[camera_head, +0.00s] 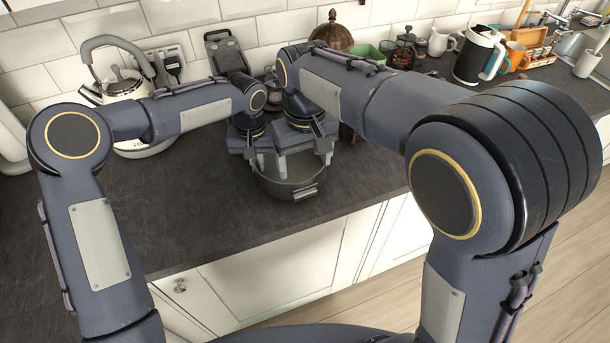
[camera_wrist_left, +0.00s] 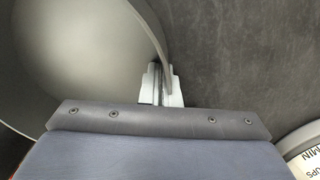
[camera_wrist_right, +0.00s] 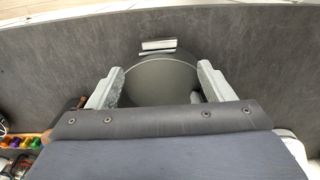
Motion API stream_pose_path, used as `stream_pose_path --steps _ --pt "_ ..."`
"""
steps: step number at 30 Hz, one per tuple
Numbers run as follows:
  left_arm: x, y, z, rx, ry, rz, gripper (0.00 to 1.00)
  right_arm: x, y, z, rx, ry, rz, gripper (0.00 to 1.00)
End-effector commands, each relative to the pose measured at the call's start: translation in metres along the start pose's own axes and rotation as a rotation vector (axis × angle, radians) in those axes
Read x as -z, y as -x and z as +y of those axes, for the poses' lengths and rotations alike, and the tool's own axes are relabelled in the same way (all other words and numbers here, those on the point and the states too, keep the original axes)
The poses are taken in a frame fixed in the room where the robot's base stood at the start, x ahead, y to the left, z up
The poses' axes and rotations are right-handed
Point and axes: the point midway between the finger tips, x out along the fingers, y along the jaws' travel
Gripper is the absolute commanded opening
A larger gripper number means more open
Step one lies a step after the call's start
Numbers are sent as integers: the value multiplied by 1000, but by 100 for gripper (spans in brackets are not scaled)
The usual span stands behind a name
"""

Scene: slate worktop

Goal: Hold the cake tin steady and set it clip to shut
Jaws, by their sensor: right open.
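The grey round cake tin (camera_head: 275,187) stands on the slate worktop below both grippers. Its clip (camera_head: 305,192) is on the front wall, facing the worktop's front edge; it also shows in the right wrist view (camera_wrist_right: 158,45). I cannot tell whether the clip is open or shut. My left gripper (camera_wrist_left: 160,88) is shut on the tin's wall at the rim, one finger inside and one outside. My right gripper (camera_wrist_right: 160,85) is open above the tin, its fingers wide apart, with the clip beyond the fingertips. The grippers partly hide the tin in the head view.
A kettle (camera_head: 122,86) stands at the back left. A brown dome (camera_head: 332,36), a green container (camera_head: 368,53) and a jug (camera_head: 478,57) stand along the back. The worktop left of the tin is clear. Its front edge runs just before the tin.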

Motion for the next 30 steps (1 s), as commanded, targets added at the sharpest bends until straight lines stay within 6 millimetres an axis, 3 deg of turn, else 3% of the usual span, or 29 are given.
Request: stream_pose_path --steps 6,19,25,30 --pt "0 0 0 0 0 0 0 0 24 0 0 -1 0 75" --pt "0 0 0 0 0 0 0 0 27 0 0 -2 -1 75" --pt "0 0 0 0 0 0 28 0 27 0 0 -2 -1 75" --pt "0 0 0 0 0 0 28 0 27 0 0 -1 -1 75"
